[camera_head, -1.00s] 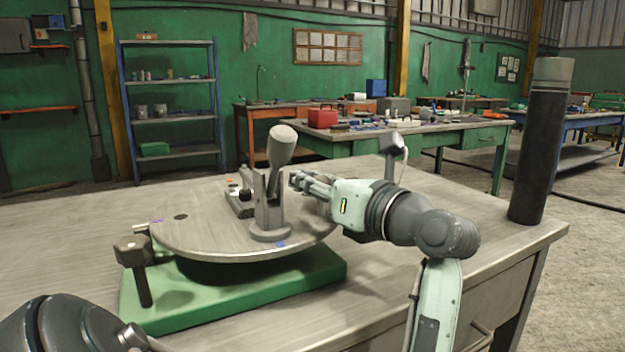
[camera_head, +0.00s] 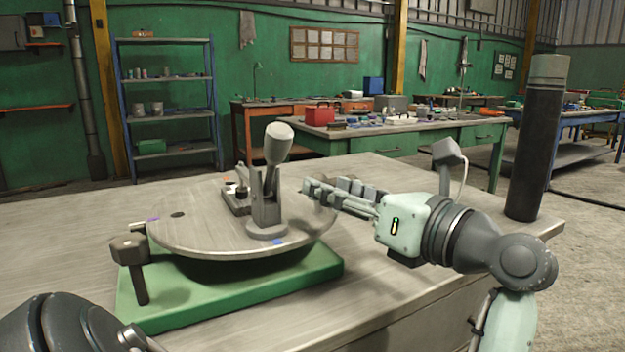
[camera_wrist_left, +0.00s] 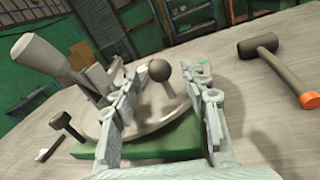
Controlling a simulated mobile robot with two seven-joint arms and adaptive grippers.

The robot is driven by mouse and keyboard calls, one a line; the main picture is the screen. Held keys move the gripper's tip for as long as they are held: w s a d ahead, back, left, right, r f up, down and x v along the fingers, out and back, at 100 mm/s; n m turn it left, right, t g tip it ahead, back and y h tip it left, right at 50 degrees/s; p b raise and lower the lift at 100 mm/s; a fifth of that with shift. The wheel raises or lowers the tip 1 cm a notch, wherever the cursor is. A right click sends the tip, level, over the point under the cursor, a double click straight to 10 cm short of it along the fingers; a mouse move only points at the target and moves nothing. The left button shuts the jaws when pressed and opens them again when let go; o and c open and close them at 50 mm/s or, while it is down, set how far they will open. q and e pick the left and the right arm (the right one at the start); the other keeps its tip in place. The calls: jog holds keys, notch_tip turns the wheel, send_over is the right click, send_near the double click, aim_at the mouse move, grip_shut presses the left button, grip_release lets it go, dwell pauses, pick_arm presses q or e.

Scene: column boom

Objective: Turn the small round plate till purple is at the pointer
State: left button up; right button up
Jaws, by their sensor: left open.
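The round grey plate (camera_head: 205,235) sits on a green base (camera_head: 235,292) on the bench. A purple mark (camera_head: 153,219) is on its left rim, close beside a small pale bar (camera_head: 138,225) that looks like the pointer. A blue mark (camera_head: 278,242) is at the front rim and an orange mark (camera_head: 229,177) at the back. A lever clamp (camera_head: 268,200) stands up from the plate.
A dark-headed post (camera_head: 130,250) stands at the front left of the plate. A black cylinder (camera_head: 538,145) stands at the bench's right corner. In the left wrist view a hammer (camera_wrist_left: 280,68) lies on the bench. Bench surface left of the plate is clear.

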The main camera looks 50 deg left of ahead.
pick_arm(q)
jog(key=shift+d, duration=2.2)
